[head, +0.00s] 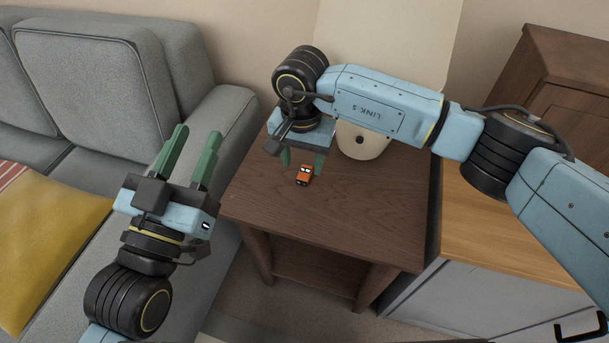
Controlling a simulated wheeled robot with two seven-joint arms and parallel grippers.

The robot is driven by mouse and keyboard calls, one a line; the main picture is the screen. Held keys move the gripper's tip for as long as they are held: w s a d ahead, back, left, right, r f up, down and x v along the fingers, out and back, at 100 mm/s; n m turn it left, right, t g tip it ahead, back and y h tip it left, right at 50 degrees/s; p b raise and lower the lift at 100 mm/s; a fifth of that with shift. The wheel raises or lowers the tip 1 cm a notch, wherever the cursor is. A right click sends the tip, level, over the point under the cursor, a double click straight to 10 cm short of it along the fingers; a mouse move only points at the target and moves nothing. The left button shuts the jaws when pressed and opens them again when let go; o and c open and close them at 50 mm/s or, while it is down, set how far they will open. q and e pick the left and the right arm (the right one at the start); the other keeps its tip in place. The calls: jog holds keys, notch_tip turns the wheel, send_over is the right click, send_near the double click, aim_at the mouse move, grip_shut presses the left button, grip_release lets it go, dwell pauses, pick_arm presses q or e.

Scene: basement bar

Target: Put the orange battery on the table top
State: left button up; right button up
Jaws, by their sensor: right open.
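The orange battery (304,177), a small orange and black block, is at the dark brown side table's top (350,217), near its left half. It looks to be resting on the wood, though a small gap is hard to judge. My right gripper (303,163) reaches in from the right, points down and is open, its green fingers on either side just behind the battery. Whether they touch it cannot be told. My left gripper (192,150) is open and empty, with its two green fingers pointing up in front of the grey sofa.
A cream lamp (362,142) stands at the back of the table, partly behind my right arm. A grey sofa (95,85) with a yellow cushion (50,240) is at left. A wooden-topped cabinet (490,225) is at right. The table's front and right are clear.

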aim_at(302, 180)
jog(key=shift+a+f+b, duration=0.1)
jog(key=shift+f+b, duration=1.25)
jog(key=shift+f, duration=1.25)
pick_arm(q)
jog(key=s+r+t, duration=0.1)
jog(key=s+r+t+h, duration=0.1)
jog(key=r+t, duration=0.2)
jog(key=shift+s+a+r+t, duration=0.15)
jog(key=shift+s+r+t, duration=0.05)
jog(key=shift+s+t, duration=0.2)
pick_arm(e)
jog(key=shift+c, duration=0.2)
grip_shut()
jog(key=shift+r, duration=0.15)
